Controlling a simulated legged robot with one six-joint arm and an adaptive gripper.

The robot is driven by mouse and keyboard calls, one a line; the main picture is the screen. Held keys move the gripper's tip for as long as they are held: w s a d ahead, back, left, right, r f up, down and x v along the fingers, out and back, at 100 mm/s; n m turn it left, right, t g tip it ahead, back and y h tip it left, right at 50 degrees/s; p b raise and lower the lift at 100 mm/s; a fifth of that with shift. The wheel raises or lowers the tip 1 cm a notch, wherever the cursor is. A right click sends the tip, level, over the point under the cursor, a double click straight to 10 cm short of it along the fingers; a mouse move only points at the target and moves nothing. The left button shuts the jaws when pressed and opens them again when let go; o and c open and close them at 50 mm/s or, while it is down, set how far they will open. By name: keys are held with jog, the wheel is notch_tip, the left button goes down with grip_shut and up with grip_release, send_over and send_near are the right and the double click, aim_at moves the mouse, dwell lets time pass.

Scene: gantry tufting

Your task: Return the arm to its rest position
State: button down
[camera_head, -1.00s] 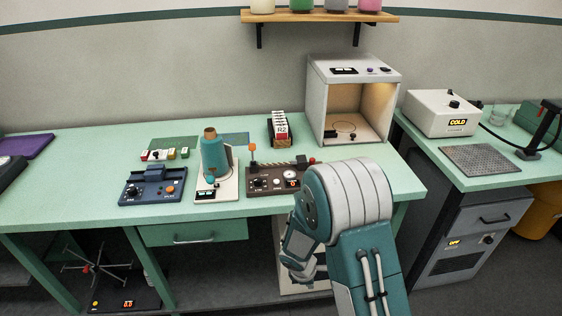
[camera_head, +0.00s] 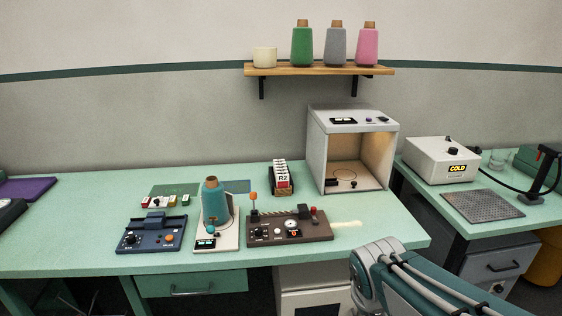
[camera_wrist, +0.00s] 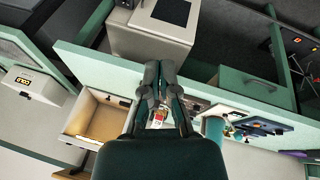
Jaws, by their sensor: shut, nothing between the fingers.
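My gripper (camera_wrist: 161,82) shows in the wrist view with its dark fingers together and nothing between them. It points over the front of the green bench (camera_wrist: 95,66), and that view is turned nearly upside down. In the head view my arm's teal and grey links are at the lower right, in front of the bench's right end. My gripper itself is out of the head view.
The green bench (camera_head: 80,243) holds a teal cone of yarn (camera_head: 216,205), a blue device (camera_head: 152,233), a brown control panel (camera_head: 290,228), a card rack (camera_head: 281,179) and an open booth (camera_head: 352,153). A second bench at right bears a white box (camera_head: 440,160) marked COLD. A shelf (camera_head: 320,70) hangs above.

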jog(key=s+r+m+t+y, duration=0.1)
jog(key=s+r+m, duration=0.3)
jog(key=s, duration=0.6)
jog(key=shift+a+r+t+y, duration=0.25)
jog(key=shift+r+t+y, duration=0.05)
jog(key=shift+r, duration=0.45)
